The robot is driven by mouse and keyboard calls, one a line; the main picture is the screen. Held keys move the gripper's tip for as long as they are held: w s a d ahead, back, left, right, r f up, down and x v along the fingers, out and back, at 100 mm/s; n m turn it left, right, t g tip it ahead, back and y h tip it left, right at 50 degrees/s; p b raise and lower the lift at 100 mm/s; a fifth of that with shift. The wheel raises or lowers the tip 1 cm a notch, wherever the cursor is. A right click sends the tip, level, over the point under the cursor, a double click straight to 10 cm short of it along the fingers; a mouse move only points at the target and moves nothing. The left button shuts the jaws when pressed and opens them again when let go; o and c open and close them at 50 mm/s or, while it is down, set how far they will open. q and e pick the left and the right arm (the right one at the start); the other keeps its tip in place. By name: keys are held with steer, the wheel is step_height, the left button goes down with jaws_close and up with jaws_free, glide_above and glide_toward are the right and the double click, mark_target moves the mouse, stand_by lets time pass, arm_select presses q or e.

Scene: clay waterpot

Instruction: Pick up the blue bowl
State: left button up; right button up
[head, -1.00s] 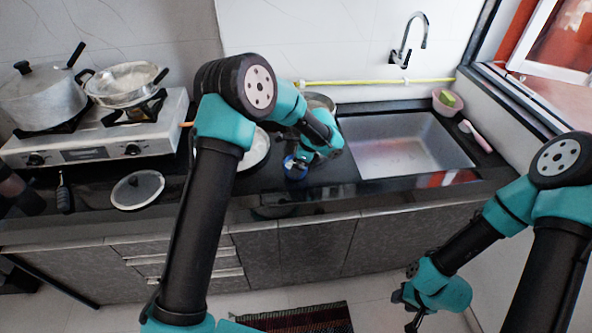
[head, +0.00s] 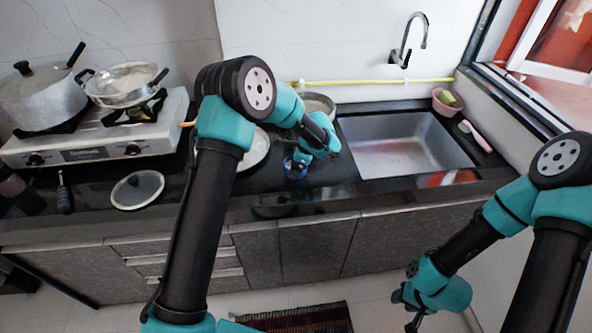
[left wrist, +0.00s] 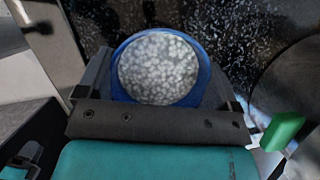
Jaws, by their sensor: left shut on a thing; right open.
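The blue bowl (head: 291,170) is small in the head view, at the counter's front part left of the sink, partly covered by my left gripper (head: 299,163). In the left wrist view the blue bowl (left wrist: 158,68) has a blue rim and a speckled whitish round middle. It sits between the two dark fingers of my left gripper (left wrist: 158,80), which is shut on it. I cannot tell whether the bowl is clear of the counter. My right gripper (head: 409,308) is open and empty at the lower right, in front of the cabinets.
The sink (head: 405,145) is right of my left gripper. A white plate (head: 254,150) and a metal pan (head: 318,104) lie close by, partly behind my left arm. A glass lid (head: 137,189) and the stove (head: 95,140) are at the left. A pink bowl (head: 446,103) stands right of the sink.

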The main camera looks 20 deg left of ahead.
arm_select(q)
steer(key=shift+c, duration=0.6)
steer(key=shift+r, duration=0.1)
steer(key=shift+r, duration=1.85)
steer(key=s+d, duration=0.2)
steer(key=s, duration=0.5)
steer(key=s+d+r, duration=0.1)
steer(key=s+d, duration=0.1)
steer(key=s, duration=0.6)
steer(key=shift+s+d, duration=0.2)
steer(key=shift+d, duration=0.05)
steer(key=shift+w+r, duration=0.1)
steer(key=w+a+r+n+g+h, duration=0.3)
steer(key=w+a+r+n, duration=0.2)
steer(key=n, duration=0.8)
steer(key=shift+w+a+r+n+g, duration=0.35)
steer(key=shift+w+a, duration=0.2)
steer(key=shift+w, duration=0.9)
